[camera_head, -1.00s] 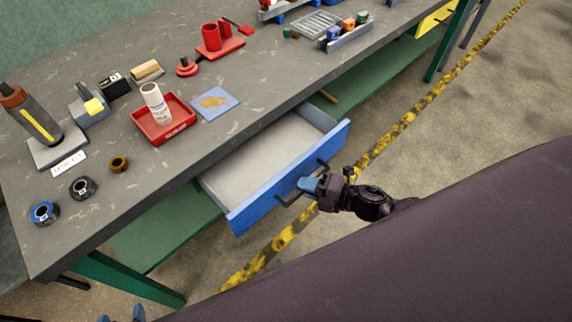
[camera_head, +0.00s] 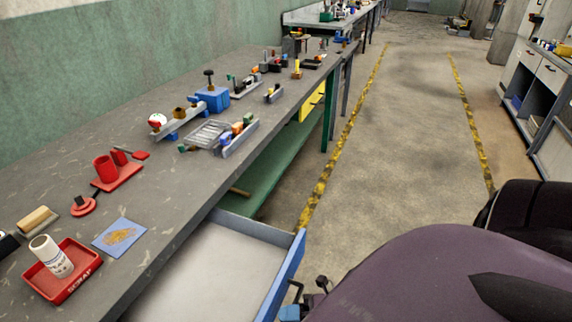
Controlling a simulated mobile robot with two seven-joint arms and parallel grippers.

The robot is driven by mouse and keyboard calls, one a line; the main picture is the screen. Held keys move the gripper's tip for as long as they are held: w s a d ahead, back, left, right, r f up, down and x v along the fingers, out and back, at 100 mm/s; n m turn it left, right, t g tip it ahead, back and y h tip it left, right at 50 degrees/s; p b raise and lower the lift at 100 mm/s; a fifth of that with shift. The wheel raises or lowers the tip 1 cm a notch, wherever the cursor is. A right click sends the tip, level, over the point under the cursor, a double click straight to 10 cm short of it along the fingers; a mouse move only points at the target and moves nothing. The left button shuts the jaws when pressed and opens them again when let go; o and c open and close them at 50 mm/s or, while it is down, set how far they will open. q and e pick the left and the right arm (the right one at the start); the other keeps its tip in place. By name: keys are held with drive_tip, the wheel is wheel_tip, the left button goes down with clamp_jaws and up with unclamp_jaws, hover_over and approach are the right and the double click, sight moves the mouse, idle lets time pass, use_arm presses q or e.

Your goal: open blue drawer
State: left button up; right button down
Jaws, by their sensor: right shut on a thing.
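The blue drawer (camera_head: 287,270) is pulled out from under the grey workbench, and its pale, empty-looking inside (camera_head: 205,275) shows. Its near part is cut off by the bottom edge of the view. My right gripper (camera_head: 292,308) is at the outer side of the blue front, low in the view, and is shut on the drawer handle (camera_head: 296,290). Most of the gripper is cut off or hidden by my own body. My left gripper is out of view.
The workbench top (camera_head: 60,180) holds a red scrap tray (camera_head: 72,283) with a white bottle, a blue card (camera_head: 119,236) and several tools. A yellow drawer (camera_head: 311,102) sits farther along. The floor aisle (camera_head: 400,130) to the right is clear.

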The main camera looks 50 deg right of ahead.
drive_tip(key=c, duration=1.2)
unclamp_jaws()
drive_tip(key=v, duration=1.1)
drive_tip(key=shift+r, duration=0.1)
